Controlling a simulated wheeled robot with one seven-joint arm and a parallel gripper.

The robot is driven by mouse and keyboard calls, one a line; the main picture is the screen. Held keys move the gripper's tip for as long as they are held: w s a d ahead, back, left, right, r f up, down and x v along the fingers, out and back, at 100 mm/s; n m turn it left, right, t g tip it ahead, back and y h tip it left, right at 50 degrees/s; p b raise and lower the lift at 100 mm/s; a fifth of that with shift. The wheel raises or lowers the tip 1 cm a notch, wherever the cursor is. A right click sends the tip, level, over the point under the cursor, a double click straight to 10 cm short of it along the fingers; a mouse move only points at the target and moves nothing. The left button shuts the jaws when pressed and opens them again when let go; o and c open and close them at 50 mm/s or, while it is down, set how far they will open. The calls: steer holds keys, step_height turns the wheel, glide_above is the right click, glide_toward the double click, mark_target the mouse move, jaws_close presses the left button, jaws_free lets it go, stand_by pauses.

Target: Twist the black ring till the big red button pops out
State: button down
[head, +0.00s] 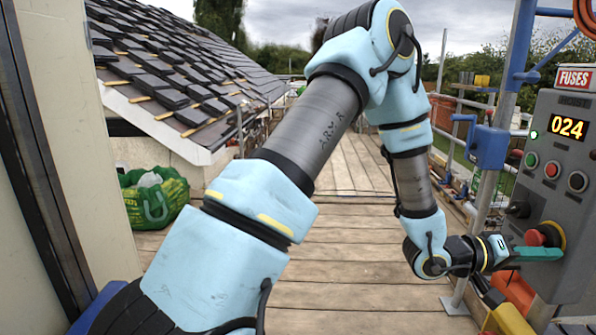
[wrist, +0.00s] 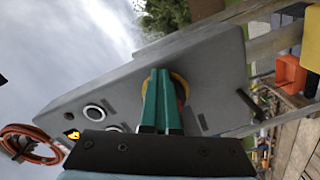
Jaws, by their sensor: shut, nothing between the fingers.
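The big red button (head: 535,238) sits low on the grey control box in the head view. A dark ring (head: 550,233) shows behind its head, with a yellow rim around it. My gripper (head: 560,254) has its green fingers shut with nothing between them. In the head view the fingers lie across the lower side of the button, tips towards the box face; I cannot tell whether they touch it. In the wrist view the shut fingers (wrist: 163,72) cover most of the button, and the yellow rim (wrist: 182,80) shows around them.
The grey box (head: 578,215) carries a lit display (head: 569,127) reading 024, a FUSES sign, small round buttons and a black knob (head: 517,209). Blue scaffold poles (head: 512,80) stand beside it. Orange and yellow things lie below. The plank deck (head: 345,240) is mostly clear.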

steer(key=shift+w+t+b, duration=0.3)
steer(key=shift+w, duration=0.35)
steer(key=shift+w+f+b, duration=0.3)
steer(key=shift+f+b, duration=0.35)
steer(key=shift+f, duration=0.1)
steer(key=a, duration=0.6)
steer(key=shift+s+f, duration=0.25)
steer(key=shift+s, duration=0.15)
